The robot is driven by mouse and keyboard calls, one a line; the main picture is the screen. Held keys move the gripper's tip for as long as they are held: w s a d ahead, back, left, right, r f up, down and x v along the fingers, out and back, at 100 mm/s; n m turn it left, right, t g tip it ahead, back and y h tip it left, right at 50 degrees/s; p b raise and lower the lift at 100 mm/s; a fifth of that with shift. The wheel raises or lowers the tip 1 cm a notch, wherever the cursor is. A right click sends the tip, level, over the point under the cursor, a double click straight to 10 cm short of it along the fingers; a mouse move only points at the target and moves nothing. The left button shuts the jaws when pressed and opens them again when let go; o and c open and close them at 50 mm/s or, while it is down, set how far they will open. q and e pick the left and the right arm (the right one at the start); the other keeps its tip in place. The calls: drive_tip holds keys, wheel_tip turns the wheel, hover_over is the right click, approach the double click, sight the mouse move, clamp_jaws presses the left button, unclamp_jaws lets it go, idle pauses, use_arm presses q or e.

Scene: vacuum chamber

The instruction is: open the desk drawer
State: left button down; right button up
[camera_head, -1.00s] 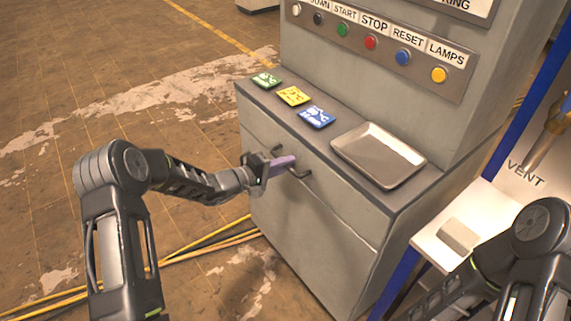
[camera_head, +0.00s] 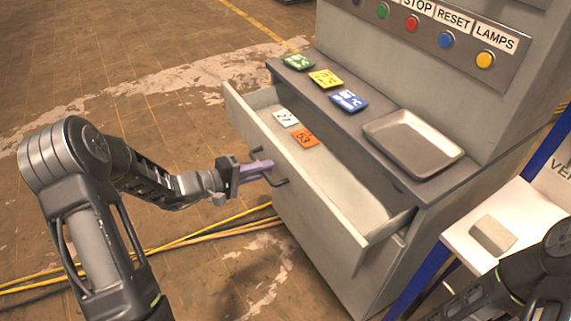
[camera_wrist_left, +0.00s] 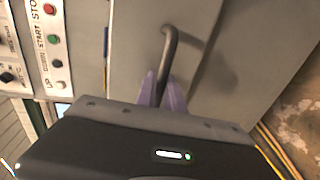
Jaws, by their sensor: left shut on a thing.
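The desk drawer (camera_head: 318,187) stands pulled out from the grey cabinet, with its inside showing. A white card (camera_head: 286,118) and an orange card (camera_head: 305,138) lie in it toward its far end. My left gripper (camera_head: 262,170) is at the drawer's front face, shut on the dark bar handle (camera_head: 277,182). In the left wrist view the purple fingers are closed around one end of the handle (camera_wrist_left: 169,45). My right arm shows at the lower right, but its gripper is out of view.
Green (camera_head: 298,62), yellow (camera_head: 325,79) and blue (camera_head: 348,101) cards and a metal tray (camera_head: 413,143) lie on the cabinet top. A button panel (camera_head: 430,35) rises behind. Yellow cables (camera_head: 200,237) run along the floor. A white shelf (camera_head: 520,215) is at the right.

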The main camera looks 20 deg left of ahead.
use_arm(q)
drive_tip(key=f+b+v, duration=0.1)
drive_tip(key=v, duration=0.5)
drive_tip(key=shift+s+a+f, duration=0.2)
drive_tip(key=shift+s, duration=0.15)
drive_tip(key=c, duration=1.5)
unclamp_jaws()
drive_tip(key=shift+r, duration=0.1)
drive_tip(key=b+v, duration=0.1)
drive_tip(key=v, duration=0.6)
drive_tip(key=shift+s+a, duration=0.25)
drive_tip(key=shift+a, duration=0.05)
